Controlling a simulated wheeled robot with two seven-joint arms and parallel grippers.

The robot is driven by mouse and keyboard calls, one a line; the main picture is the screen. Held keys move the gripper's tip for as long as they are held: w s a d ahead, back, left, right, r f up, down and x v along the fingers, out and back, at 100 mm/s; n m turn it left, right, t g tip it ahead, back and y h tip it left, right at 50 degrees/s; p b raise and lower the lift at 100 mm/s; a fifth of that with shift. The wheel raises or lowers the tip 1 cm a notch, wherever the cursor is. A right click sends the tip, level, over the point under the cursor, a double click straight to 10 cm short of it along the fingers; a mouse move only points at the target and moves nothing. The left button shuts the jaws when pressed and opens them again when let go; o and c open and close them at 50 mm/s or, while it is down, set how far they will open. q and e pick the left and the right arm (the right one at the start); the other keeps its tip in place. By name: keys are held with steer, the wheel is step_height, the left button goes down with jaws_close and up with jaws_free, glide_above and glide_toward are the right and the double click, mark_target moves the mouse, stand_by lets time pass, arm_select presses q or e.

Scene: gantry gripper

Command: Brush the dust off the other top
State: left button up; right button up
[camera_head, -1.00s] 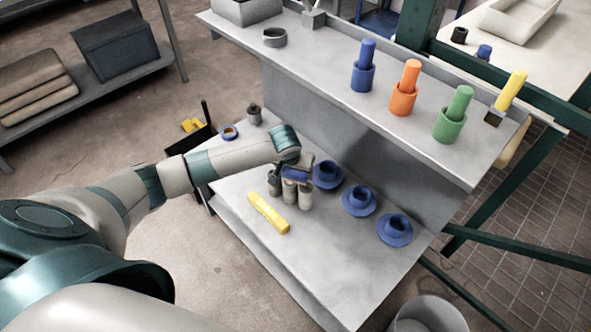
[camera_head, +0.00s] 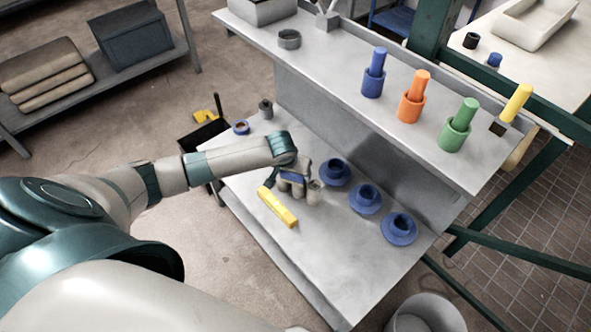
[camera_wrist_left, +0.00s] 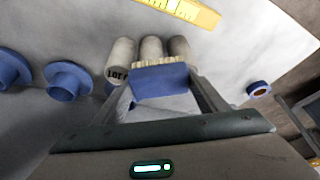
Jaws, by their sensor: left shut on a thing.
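My left gripper (camera_wrist_left: 162,95) is shut on a blue brush (camera_wrist_left: 160,82) with pale bristles, which also shows in the head view (camera_head: 293,177). Three grey cylinders stand in a row on the lower bench: a left one (camera_head: 284,186), a middle one (camera_head: 299,189) and a right one (camera_head: 314,192). The brush is close over the left and middle cylinders and partly hides their tops. The right cylinder's top shows clear of the brush. In the wrist view one cylinder (camera_wrist_left: 118,66) bears dark lettering. I cannot tell if the bristles touch a top, or where dust lies.
A yellow bar (camera_head: 277,207) lies in front of the cylinders. Several blue flanged parts (camera_head: 365,199) stand to their right. The upper shelf (camera_head: 330,60) overhangs behind. The bench's front is clear.

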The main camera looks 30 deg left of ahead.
arm_select(q)
steer(key=shift+f+p, duration=0.1)
steer(key=shift+p, duration=0.4)
steer(key=shift+w+d, duration=0.6)
steer(key=shift+w, duration=0.25)
steer(key=shift+w+d, duration=0.55)
steer(key=shift+w, duration=0.25)
step_height(320, 180, up, 6)
steer(key=p, duration=0.7)
